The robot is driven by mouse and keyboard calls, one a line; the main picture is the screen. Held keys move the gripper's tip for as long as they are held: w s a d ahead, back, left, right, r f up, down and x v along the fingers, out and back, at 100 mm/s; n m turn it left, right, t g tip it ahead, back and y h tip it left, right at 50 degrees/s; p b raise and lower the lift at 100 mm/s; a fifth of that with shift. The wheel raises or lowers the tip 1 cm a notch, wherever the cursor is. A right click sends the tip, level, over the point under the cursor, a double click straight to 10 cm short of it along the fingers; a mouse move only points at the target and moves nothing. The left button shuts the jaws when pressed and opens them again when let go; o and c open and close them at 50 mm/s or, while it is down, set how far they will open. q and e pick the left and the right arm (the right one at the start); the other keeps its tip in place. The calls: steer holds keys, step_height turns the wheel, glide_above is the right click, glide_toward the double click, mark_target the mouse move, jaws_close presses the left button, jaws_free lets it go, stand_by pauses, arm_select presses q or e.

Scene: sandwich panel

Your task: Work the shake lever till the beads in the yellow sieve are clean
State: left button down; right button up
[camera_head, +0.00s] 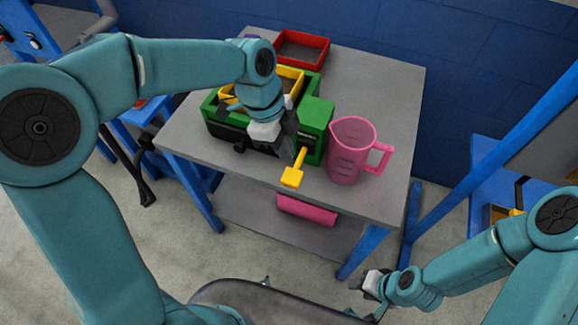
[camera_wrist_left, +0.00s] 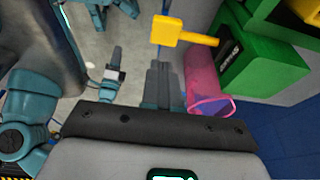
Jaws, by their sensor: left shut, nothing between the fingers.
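The yellow shake lever (camera_head: 295,171) sticks out from the front of the green shaker box (camera_head: 316,116). Its square yellow knob (camera_wrist_left: 174,31) shows in the left wrist view, just beyond the fingertips. The yellow sieve (camera_head: 291,72) sits in the green box; my left arm covers much of it, and I cannot make out the beads. My left gripper (camera_head: 286,142) is shut and empty, close beside the lever; its closed fingers (camera_wrist_left: 164,82) also show in the left wrist view. My right gripper (camera_head: 368,284) is low at the right, away from the table; its opening is unclear.
A pink jug (camera_head: 350,150) stands on the grey table (camera_head: 390,104), right of the green box and close to the lever. A red tray (camera_head: 302,47) is at the back. A pink object (camera_head: 306,210) lies on the lower shelf. The table's right side is clear.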

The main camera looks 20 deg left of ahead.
mark_target(293, 178)
arm_select(q)
steer(key=x, duration=0.4)
steer(key=a+x, duration=0.1)
steer(key=x, duration=0.1)
steer(key=shift+f, duration=0.5)
steer(key=shift+w+f, duration=0.2)
steer(key=shift+f, duration=0.15)
steer(key=shift+s, duration=0.1)
